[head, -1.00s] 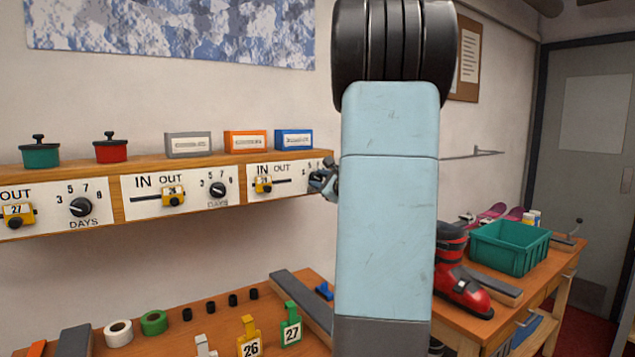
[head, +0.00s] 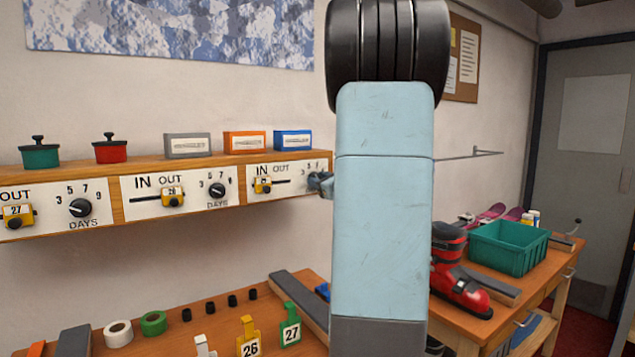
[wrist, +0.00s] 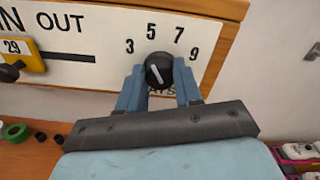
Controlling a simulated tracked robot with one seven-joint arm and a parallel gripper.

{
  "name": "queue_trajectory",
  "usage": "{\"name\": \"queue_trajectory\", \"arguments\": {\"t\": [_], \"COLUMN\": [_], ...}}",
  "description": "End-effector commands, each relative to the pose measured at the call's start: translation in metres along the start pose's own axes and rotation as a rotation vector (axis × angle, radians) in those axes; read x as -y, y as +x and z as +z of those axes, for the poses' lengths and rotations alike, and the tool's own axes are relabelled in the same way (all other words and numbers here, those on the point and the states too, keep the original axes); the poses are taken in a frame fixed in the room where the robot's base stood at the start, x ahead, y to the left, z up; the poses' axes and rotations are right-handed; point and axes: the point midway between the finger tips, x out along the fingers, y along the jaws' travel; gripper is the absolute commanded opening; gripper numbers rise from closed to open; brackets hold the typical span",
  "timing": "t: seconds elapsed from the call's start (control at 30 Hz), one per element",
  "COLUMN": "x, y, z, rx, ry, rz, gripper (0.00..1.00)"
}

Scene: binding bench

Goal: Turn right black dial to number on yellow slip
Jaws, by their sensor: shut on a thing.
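The right black dial (wrist: 158,70) sits on the right white panel, with 3, 5, 7 and 9 around it. Its white pointer line tilts up and left, toward the side between 3 and 5. My gripper (wrist: 160,88) is shut on this dial, with a blue-grey finger on each side.
A yellow slider (wrist: 25,60) marked 29 sits left of the dial on the same panel. The shelf (head: 225,160) above holds small boxes and pots. Below, a bench (head: 190,325) holds tape rolls and numbered tags. A green crate (head: 508,247) and red boot (head: 458,270) stand at right.

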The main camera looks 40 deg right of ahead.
Motion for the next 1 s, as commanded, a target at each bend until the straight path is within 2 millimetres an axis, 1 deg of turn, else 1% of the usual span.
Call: {"name": "queue_trajectory", "arguments": {"t": [0.03, 0.33, 0.87, 0.9, 1.0], "x": [-0.0032, -0.0023, -0.0015, -0.0015, -0.0008], "y": [0.0016, 0.0011, 0.0006, 0.0005, 0.0003], "z": [-0.0027, -0.0033, -0.0040, -0.0041, -0.0038], "rx": [-0.005, -0.006, -0.007, -0.007, -0.007], "ry": [0.031, 0.157, 0.187, 0.187, 0.187], "rz": [0.006, 0.005, 0.003, 0.003, 0.002], "gripper": [0.04, 0.04, 0.04, 0.35, 0.45]}}
